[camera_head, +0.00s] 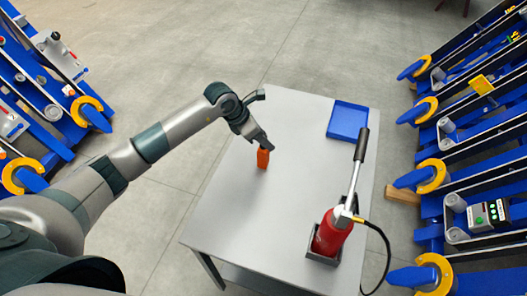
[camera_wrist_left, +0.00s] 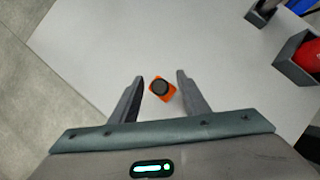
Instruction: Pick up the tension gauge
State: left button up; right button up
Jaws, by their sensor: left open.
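The tension gauge appears to be the small orange block (camera_head: 263,158) standing on the grey table, left of its middle. In the left wrist view its orange body with a dark round top (camera_wrist_left: 161,89) lies between the two fingers, apart from both. My left gripper (camera_head: 262,146) is open just above it, and its fingers (camera_wrist_left: 158,80) show on either side in the wrist view. The gripper hides part of the gauge's top in the head view. My right gripper is in neither view.
The grey table (camera_head: 225,205) is mostly bare. A blue tray (camera_head: 347,121) sits at its far right. A red hand pump (camera_head: 332,233) with a long lever stands in a dark holder at the front right, its black hose hanging over the edge. Blue chassis racks flank both sides.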

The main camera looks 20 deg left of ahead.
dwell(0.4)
pick_arm(q)
grip_shut()
jog(key=shift+r, duration=0.15)
jog(key=shift+w+r+b, duration=0.1)
jog(key=shift+r+b, duration=0.5)
notch_tip(320, 180, up, 2)
jog(key=shift+r+b, duration=0.1)
jog(key=shift+b, duration=0.65)
jog(key=s+d+r+b, duration=0.4)
jog(key=s+d+r, duration=0.2)
jog(key=s, duration=0.4)
jog(key=shift+d+r, duration=0.2)
jog(key=shift+r, duration=0.5)
